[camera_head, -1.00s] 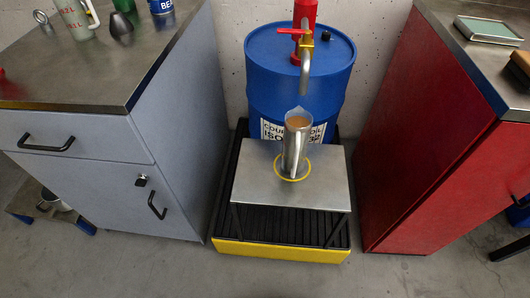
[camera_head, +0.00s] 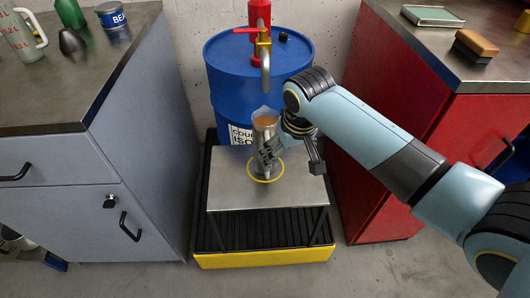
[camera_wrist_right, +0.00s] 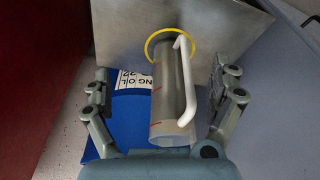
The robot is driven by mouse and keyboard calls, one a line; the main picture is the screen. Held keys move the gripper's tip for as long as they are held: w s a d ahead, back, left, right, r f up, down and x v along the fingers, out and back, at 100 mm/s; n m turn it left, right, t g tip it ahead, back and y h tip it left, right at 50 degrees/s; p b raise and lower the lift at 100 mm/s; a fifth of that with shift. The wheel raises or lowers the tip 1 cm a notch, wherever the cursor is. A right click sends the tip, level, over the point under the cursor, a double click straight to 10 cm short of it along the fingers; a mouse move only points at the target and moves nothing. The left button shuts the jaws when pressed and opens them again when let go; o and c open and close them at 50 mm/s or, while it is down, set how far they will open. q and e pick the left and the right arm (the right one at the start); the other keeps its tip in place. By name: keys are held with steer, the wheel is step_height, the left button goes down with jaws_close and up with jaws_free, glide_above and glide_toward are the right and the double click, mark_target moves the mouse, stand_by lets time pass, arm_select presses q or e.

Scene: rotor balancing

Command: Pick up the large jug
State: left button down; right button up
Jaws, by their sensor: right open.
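A tall, clear-grey jug (camera_head: 264,123) with an amber-coloured top stands on the small metal stand (camera_head: 222,190), inside a yellow ring and below the drum's spout. In the right wrist view the jug (camera_wrist_right: 168,100) shows red marks and a white handle (camera_wrist_right: 186,85). My right gripper (camera_head: 288,155) is at the jug, partly covering its lower body in the head view. In the wrist view its open fingers (camera_wrist_right: 160,92) lie on either side of the jug, with gaps on both sides. My left gripper is not in view.
A blue drum (camera_head: 222,80) with a red-handled tap (camera_head: 262,45) stands behind the stand, over a black and yellow tray (camera_head: 265,259). A grey cabinet (camera_head: 150,150) is on the left, with another marked jug (camera_head: 20,38) on top. A red cabinet (camera_head: 365,205) is on the right.

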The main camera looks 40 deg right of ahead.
mark_target(267, 134)
steer(key=w+r+t, duration=0.1)
steer(key=w+r, duration=0.5)
steer(key=r, duration=0.1)
steer(key=b+x, duration=0.2)
steer(key=x, duration=0.1)
steer(key=shift+w+f, duration=0.15)
steer(key=shift+f, duration=0.2)
steer(key=b+x, duration=0.1)
steer(key=x, duration=0.5)
steer(key=shift+w+a+b, duration=0.1)
steer(key=shift+b, duration=0.3)
steer(key=shift+r, duration=0.1)
steer(key=shift+t, duration=0.3)
steer(key=c, duration=1.7)
steer(key=shift+c, duration=0.2)
